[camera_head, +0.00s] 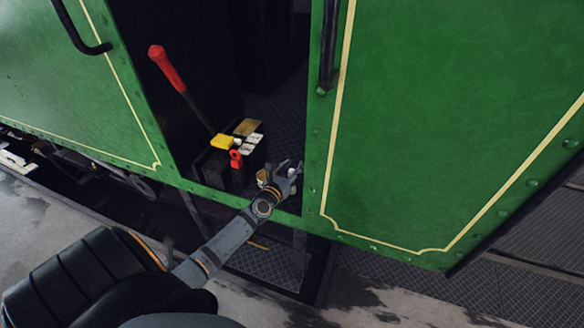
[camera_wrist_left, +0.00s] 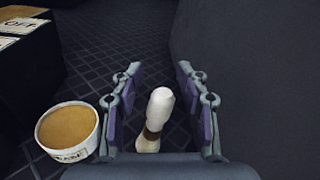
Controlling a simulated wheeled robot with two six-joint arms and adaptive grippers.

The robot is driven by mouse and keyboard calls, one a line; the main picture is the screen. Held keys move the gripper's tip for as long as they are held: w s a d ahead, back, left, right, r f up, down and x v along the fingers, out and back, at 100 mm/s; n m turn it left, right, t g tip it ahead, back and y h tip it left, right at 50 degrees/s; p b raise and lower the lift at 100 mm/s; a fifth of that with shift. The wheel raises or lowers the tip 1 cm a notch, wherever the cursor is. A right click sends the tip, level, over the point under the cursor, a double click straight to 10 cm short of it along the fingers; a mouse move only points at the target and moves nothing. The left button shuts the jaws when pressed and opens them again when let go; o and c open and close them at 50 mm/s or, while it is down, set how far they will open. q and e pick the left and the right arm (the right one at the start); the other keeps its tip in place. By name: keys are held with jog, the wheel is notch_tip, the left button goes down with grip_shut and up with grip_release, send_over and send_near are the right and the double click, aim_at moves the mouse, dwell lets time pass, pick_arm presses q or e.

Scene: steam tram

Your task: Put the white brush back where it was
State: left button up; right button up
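The white brush (camera_wrist_left: 160,108) shows in the left wrist view as a pale, rounded handle with a brown band near its lower end. It is between the two fingers of my left gripper (camera_wrist_left: 158,85), with a gap on each side. The gripper is open, and its body hides the brush's lower end. In the head view my left gripper (camera_head: 283,172) is inside the green tram's doorway, low over the floor. I cannot make out the brush clearly there. My right gripper is not in view.
A tub with tan contents (camera_wrist_left: 68,131) stands close left of the gripper. A dark box (camera_wrist_left: 28,75) with labelled cards is further left. In the head view, a red-handled lever (camera_head: 168,68) rises behind the box. A green panel (camera_head: 440,120) bounds the doorway's right side.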

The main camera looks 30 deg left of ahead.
pick_arm(q)
jog(key=shift+s+r, duration=0.15)
jog(key=shift+r, duration=0.05)
jog(key=s+d, duration=0.1)
jog(key=s, duration=1)
jog(key=shift+s+d+r, duration=0.3)
jog(key=shift+d+r, duration=0.1)
